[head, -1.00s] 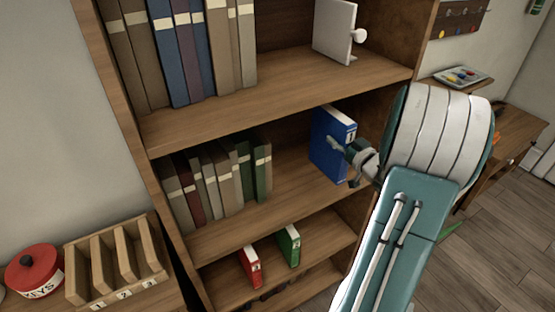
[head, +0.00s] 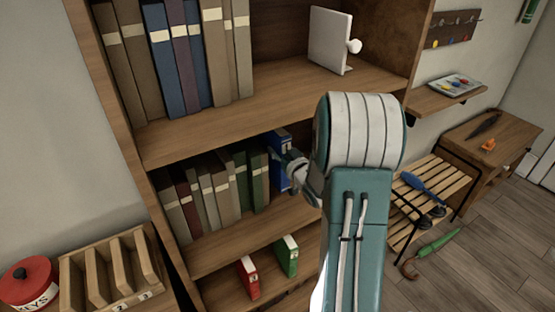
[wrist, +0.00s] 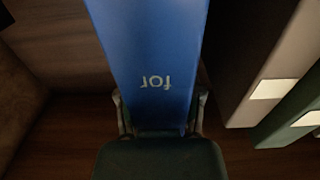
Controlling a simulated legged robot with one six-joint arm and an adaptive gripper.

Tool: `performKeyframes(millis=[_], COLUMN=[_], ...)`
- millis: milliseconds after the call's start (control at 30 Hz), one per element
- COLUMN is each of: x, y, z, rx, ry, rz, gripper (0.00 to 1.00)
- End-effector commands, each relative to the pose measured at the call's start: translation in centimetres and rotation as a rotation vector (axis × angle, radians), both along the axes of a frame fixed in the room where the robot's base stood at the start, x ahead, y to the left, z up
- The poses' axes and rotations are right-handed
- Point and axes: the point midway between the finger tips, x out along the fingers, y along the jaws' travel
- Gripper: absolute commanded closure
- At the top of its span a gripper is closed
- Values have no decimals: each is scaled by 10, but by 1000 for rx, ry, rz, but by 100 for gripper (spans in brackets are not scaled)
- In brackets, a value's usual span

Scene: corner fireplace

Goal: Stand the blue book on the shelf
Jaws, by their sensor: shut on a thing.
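The blue book (head: 281,160) is upright on the middle shelf (head: 262,228), just right of the green books in the head view. In the wrist view the blue book (wrist: 150,60) fills the centre, with pale lettering on its face. My gripper (head: 292,166) is shut on it from the front right; its fingers (wrist: 160,112) show on both sides of the book in the wrist view. Whether the book's base touches the shelf is hidden.
A row of books (head: 210,193) fills the middle shelf's left side. A red book (head: 247,277) and a green book (head: 286,256) stand on the shelf below. A white bookend (head: 331,40) is on the upper shelf. My arm hides the middle shelf's right part.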

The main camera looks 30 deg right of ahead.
Motion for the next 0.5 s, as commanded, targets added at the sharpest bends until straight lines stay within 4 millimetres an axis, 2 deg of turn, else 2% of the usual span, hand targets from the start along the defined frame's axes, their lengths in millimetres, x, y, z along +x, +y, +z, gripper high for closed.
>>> performKeyframes(millis=[200, 500], x=[0, 3], y=[0, 2], z=[-32, -37], rx=[1, -1], ry=[2, 0], rz=[0, -1], gripper=[100, 100])
